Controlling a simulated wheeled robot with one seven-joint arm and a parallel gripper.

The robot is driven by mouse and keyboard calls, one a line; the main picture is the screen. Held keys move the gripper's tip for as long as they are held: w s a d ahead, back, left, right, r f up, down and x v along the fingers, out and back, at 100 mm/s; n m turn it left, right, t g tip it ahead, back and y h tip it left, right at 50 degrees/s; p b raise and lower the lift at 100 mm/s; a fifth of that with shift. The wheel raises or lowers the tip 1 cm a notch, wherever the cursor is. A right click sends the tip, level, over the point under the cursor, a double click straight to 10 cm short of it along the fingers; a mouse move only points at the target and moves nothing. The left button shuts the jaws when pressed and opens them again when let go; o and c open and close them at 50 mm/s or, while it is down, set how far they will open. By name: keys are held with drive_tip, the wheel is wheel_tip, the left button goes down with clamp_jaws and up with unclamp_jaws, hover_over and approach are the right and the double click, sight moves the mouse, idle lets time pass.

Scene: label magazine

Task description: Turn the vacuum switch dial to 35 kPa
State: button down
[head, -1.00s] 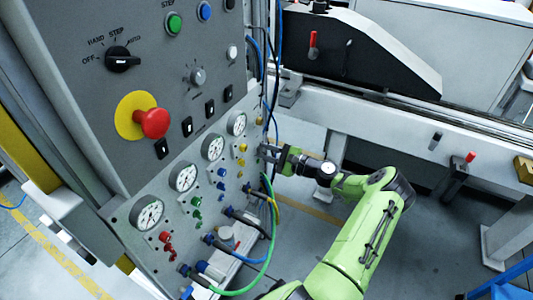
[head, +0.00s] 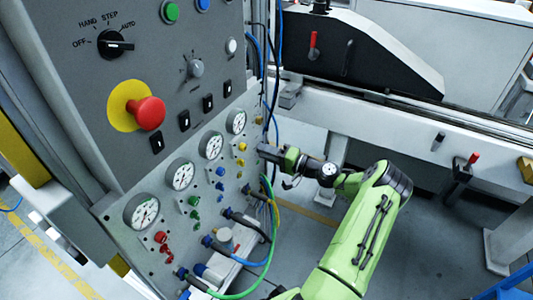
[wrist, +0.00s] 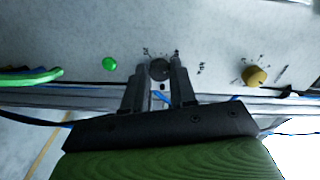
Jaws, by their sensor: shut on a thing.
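A small dark round dial (wrist: 160,69) sits on the grey panel in the wrist view, with printed marks around it. My gripper (wrist: 161,76) is shut on the dial, one finger on each side. The dial's pointer and the numbers are too small and dark to read. In the head view my gripper (head: 264,151) reaches the right edge of the gauge panel, and the dial is hidden there.
In the wrist view a brass knob (wrist: 255,76) is right of the dial, and a green button (wrist: 110,64) is left. Several gauges (head: 181,174) and hoses (head: 268,250) crowd the panel in the head view. A red stop button (head: 149,113) sits above the gauges.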

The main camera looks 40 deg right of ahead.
drive_tip(key=shift+f+n, duration=0.1)
drive_tip(key=shift+n, duration=4.1)
drive_tip(key=c, duration=0.9)
unclamp_jaws()
drive_tip(key=p+v, duration=0.3)
drive_tip(key=v, duration=1.2)
drive_tip(key=shift+s, duration=0.4)
drive_tip(key=shift+d, duration=0.15)
